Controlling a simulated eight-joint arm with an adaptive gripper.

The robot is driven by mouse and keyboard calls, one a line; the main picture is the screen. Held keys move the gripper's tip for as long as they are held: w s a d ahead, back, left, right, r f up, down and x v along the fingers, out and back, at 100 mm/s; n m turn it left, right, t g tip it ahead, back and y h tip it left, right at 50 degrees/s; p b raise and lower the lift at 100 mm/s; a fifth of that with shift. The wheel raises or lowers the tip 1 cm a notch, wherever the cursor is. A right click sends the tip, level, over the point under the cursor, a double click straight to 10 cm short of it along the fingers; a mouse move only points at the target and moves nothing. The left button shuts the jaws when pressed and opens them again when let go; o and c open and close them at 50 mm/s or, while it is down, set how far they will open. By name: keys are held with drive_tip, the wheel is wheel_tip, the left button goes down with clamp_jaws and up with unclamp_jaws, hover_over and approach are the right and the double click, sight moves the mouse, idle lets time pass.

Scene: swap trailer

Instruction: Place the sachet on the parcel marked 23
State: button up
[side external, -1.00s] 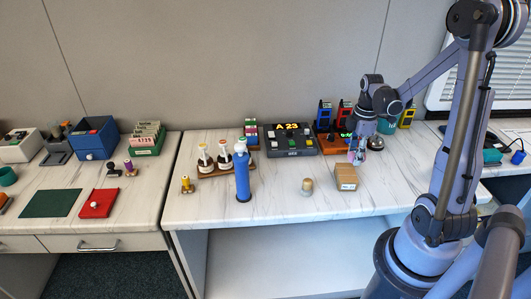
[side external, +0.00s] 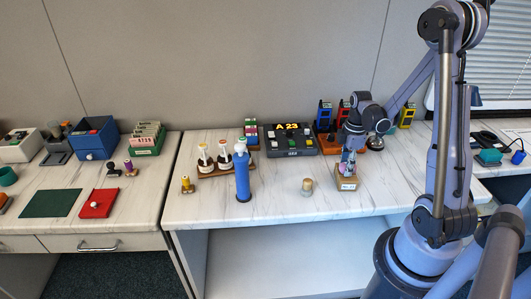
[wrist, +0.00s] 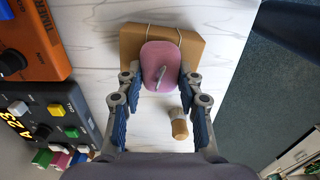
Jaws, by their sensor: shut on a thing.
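The sachet (wrist: 160,62) is a pink-mauve rounded pouch with a small pale tab, seen in the wrist view. My gripper (wrist: 160,82) is shut on it, with one blue-padded finger at each side. The brown parcel (wrist: 191,45), tied with string, lies beyond and beneath it in that view. In the side view my gripper (side external: 348,165) is directly above the parcel (side external: 347,184), whose front carries a pale label too small to read. The sachet overlaps the parcel in both views; whether they touch I cannot tell.
A small beige cylinder (side external: 307,187) stands left of the parcel. A blue bottle (side external: 242,177) and a rack with white flasks (side external: 205,160) stand farther left. A console (side external: 290,140) showing "A 23" is behind. The bench front between bottle and parcel is mostly clear.

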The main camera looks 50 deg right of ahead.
drive_tip(key=shift+f, duration=0.15)
drive_tip(key=o, duration=0.9)
drive_tip(key=shift+o, duration=0.2)
wheel_tip(320, 180, up, 12)
drive_tip(key=a+r+m+t, duration=0.2)
drive_tip(key=a+m, duration=0.1)
drive_tip(key=a, duration=0.5)
drive_tip(key=w+a+r+m+t, duration=0.1)
drive_tip(key=a+m+t, duration=0.1)
drive_tip(key=a, duration=0.7)
drive_tip(key=w+a+r+m+t, duration=0.1)
drive_tip(key=a+r+m+t, duration=0.1)
drive_tip(key=a, duration=0.6)
drive_tip(key=shift+w+a+r+m+t, duration=0.15)
drive_tip(key=shift+a+r+m+t, duration=0.15)
drive_tip(key=shift+m+t, duration=0.5)
